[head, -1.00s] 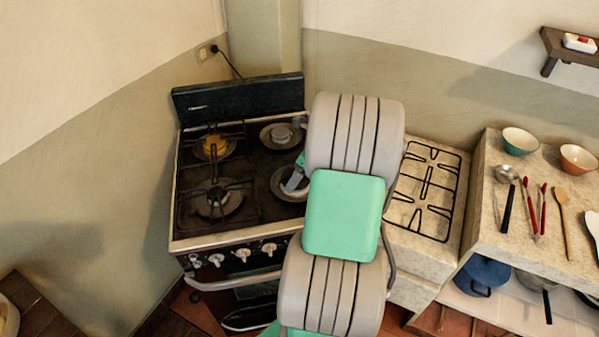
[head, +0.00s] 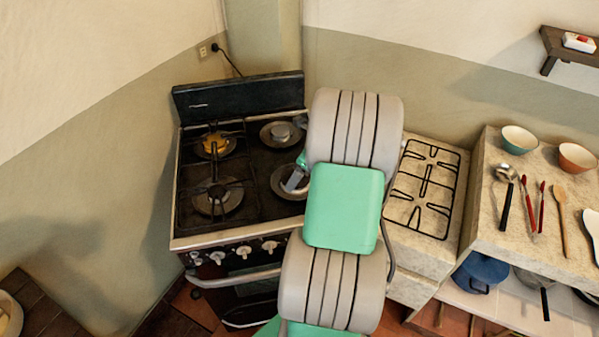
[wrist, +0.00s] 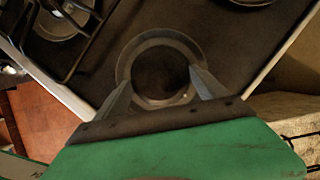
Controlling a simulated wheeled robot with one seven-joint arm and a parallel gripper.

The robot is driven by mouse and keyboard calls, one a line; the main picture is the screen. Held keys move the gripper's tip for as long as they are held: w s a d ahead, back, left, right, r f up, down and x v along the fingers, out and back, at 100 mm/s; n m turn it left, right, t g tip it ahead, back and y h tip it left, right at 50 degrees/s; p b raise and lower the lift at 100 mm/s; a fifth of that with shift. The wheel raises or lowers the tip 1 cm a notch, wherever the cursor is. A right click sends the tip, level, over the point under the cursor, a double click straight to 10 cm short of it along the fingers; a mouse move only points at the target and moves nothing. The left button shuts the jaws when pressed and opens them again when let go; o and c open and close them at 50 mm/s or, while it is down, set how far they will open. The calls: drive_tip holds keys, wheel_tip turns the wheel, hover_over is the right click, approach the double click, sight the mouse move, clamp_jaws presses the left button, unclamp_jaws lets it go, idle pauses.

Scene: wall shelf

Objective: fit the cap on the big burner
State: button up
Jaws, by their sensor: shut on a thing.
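The big burner is the front right one on the stove; its round grey plate (head: 281,190) shows partly behind my arm in the head view. My gripper (head: 294,180) is over it there, mostly hidden by my arm. In the wrist view my gripper (wrist: 160,78) has its two fingers on either side of a dark round disc, which I take to be the cap (wrist: 163,78). The fingers are shut on it. The grey ring of the burner (wrist: 142,43) shows around and behind it. I cannot tell whether the cap touches the burner.
A black grate (head: 216,190) covers the stove's left burners. The back right burner (head: 282,133) is bare of a grate. A loose grate (head: 424,187) lies on the counter to the right. Bowls (head: 518,140) and utensils lie further right. The stove's back panel (head: 238,97) stands behind.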

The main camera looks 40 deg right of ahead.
drive_tip(key=o, duration=1.4)
wheel_tip(320, 180, up, 7)
drive_tip(key=p, duration=0.7)
